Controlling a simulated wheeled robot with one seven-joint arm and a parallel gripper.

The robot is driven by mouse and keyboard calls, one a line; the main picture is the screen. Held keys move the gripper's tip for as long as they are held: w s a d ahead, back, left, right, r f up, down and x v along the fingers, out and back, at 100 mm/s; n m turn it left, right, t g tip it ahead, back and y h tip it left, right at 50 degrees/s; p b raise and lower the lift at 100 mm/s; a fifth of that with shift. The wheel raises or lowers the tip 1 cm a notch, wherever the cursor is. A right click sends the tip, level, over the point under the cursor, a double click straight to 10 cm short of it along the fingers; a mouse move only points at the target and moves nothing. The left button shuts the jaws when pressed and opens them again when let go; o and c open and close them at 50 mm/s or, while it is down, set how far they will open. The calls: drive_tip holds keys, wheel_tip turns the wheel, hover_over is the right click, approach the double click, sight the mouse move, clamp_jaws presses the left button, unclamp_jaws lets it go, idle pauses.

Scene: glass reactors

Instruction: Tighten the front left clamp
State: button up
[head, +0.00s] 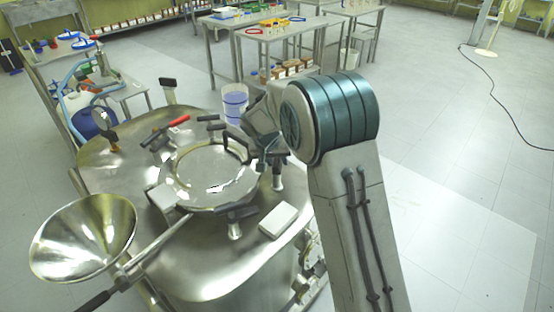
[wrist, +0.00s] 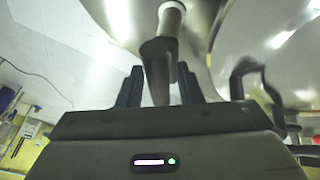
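The round metal lid (head: 213,177) on the steel reactor has several dark-handled clamps around it. One clamp (head: 278,174) stands at the lid's right side, one (head: 236,217) at its near edge and one (head: 210,120) at its far edge. I cannot tell from the pictures which is called front left. My gripper (head: 264,150) is beside the right-side clamp, partly hidden by my arm. In the wrist view my gripper (wrist: 160,84) is open, with a clamp's dark handle (wrist: 157,62) between its fingers; contact is unclear. The metal post shows above it.
A black curved handle (wrist: 256,78) is close to the gripper, to its right in the wrist view. A steel funnel (head: 85,238) and a red-gripped lever (head: 172,124) are at the left. A white box (head: 278,221) lies near the front clamp.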

clamp_jaws()
drive_tip(key=shift+n, duration=0.3)
drive_tip(key=n+y+b, duration=0.1)
drive_tip(key=n, duration=0.1)
drive_tip(key=shift+d+n+t+b, duration=0.1)
drive_tip(key=shift+n+t+b, duration=0.2)
drive_tip(key=n+y+p, duration=0.1)
drive_tip(key=n, duration=0.2)
drive_tip(key=shift+r+n+y, duration=0.15)
drive_tip(key=shift+n+y, duration=0.15)
drive_tip(key=shift+y, duration=0.1)
drive_tip(key=n+y+p, duration=0.1)
drive_tip(key=n+p, duration=0.1)
drive_tip(key=n, duration=0.1)
drive_tip(key=n+y+p, duration=0.1)
drive_tip(key=n+p, duration=0.2)
drive_tip(key=shift+y, duration=0.4)
drive_tip(key=n+g+p, duration=0.1)
drive_tip(key=n, duration=0.1)
drive_tip(key=n+g+y+p, duration=0.1)
drive_tip(key=n+p, duration=0.1)
drive_tip(key=n, duration=0.1)
drive_tip(key=shift+s, duration=0.1)
